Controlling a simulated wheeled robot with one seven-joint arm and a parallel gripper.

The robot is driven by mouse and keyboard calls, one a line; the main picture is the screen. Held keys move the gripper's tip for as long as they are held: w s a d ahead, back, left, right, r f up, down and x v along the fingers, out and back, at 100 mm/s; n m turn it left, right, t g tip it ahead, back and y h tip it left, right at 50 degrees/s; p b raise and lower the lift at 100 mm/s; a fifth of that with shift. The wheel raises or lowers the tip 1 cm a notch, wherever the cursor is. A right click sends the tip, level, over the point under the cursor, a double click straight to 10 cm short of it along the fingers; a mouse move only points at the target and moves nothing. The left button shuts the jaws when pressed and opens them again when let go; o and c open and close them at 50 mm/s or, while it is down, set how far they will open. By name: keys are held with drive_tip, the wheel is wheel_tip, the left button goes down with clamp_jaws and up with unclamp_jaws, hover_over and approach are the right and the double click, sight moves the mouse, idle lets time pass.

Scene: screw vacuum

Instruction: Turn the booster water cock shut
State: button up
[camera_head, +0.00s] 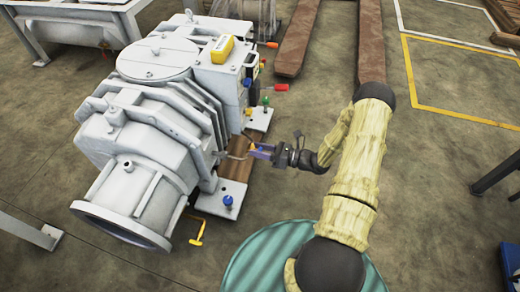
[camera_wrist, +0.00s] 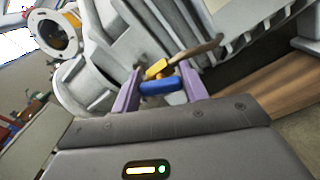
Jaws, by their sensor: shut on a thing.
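A small cock with a yellow body (camera_wrist: 156,69) and a blue handle (camera_wrist: 163,87) sits beside the grey machine in the wrist view. A brownish pipe or lever (camera_wrist: 197,51) runs from it up to the right. My gripper's purple fingers (camera_wrist: 160,92) stand on either side of the blue handle and are shut on it. In the head view my gripper (camera_head: 260,151) is at the machine's right side, and only a small orange-yellow bit of the cock (camera_head: 252,146) shows there. The handle's exact angle to the pipe is hard to tell.
The large grey vacuum machine (camera_head: 165,125) fills the left. Another yellow-handled part (camera_head: 197,229) sticks out low at its front. Blue (camera_head: 228,200), green (camera_head: 265,101) and red (camera_head: 275,87) knobs stand nearby. A teal ribbed drum (camera_head: 265,255) is at the bottom.

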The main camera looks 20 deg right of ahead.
drive_tip(key=shift+r+m+p, duration=0.15)
drive_tip(key=shift+m+p, duration=0.15)
drive_tip(key=shift+p, duration=0.15)
drive_tip(key=shift+r+m+p, duration=0.1)
drive_tip(key=shift+m+p, duration=0.8)
drive_tip(key=shift+p, duration=0.3)
drive_tip(key=m+p, duration=0.3)
drive_tip(key=m, duration=0.1)
drive_tip(key=m+p, duration=0.2)
drive_tip(key=m, duration=0.1)
drive_tip(key=shift+w+d+f, duration=0.1)
drive_tip(key=shift+f, duration=0.15)
drive_tip(key=shift+f+m+p, duration=0.2)
drive_tip(key=shift+m+p, duration=0.25)
drive_tip(key=shift+m, duration=1.25)
drive_tip(key=o, duration=1)
